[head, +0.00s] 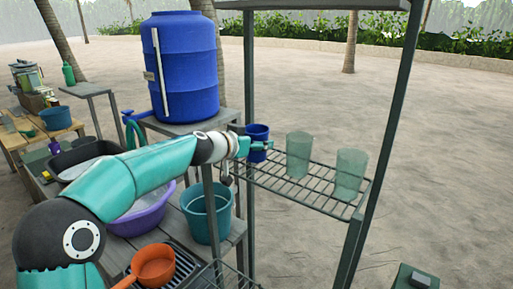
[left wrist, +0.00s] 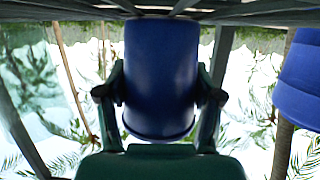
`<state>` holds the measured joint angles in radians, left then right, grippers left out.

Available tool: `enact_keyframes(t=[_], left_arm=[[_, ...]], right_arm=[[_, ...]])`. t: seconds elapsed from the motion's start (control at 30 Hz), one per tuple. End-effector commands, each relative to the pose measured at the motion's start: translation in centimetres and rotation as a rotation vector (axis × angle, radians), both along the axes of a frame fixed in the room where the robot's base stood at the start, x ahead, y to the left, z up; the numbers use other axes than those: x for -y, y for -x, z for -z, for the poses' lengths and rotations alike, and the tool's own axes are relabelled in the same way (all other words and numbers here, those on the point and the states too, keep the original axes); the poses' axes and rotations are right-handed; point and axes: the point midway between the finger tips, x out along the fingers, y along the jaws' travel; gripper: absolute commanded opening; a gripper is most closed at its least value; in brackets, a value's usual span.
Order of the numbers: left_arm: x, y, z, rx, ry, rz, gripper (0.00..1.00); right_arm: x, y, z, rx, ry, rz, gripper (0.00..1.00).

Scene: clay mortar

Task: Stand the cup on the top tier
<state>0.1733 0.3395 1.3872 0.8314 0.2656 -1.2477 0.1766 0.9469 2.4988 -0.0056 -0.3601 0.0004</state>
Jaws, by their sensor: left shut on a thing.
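The blue cup (head: 257,133) is upright at the left end of a wire tier (head: 290,191) of the dark metal rack. My left gripper (head: 256,146) is shut on it from the side. In the left wrist view, which appears upside down, the cup (left wrist: 161,75) sits between the two fingers of my left gripper (left wrist: 160,95). The cup's base is close to the tier's bars; I cannot tell whether it touches them. My right gripper is not in view.
Two translucent green cups (head: 299,155) (head: 351,174) stand on the same tier, right of the blue cup. An upper shelf (head: 320,4) hangs above. Rack posts flank the tier. A large blue barrel (head: 187,75) stands left, with a teal bucket (head: 207,215) below my arm.

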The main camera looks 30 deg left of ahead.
Motion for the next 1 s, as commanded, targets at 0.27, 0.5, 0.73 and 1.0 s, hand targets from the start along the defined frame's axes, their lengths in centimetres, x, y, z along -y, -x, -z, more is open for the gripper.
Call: enact_keyframes(t=[0.27, 0.5, 0.73, 1.0], left_arm=[[0.0, 0.0, 0.1, -0.001, 0.000, 0.000, 0.20], [0.0, 0.0, 0.1, -0.001, -0.001, 0.001, 0.91], [0.0, 0.0, 0.1, -0.001, -0.001, 0.000, 0.91], [-0.3, 1.6, -0.5, 0.002, -0.002, -0.001, 0.91]], right_arm=[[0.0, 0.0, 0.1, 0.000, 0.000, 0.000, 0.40], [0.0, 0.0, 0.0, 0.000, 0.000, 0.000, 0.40], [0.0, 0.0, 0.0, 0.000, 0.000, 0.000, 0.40], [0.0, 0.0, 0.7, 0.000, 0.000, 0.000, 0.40]])
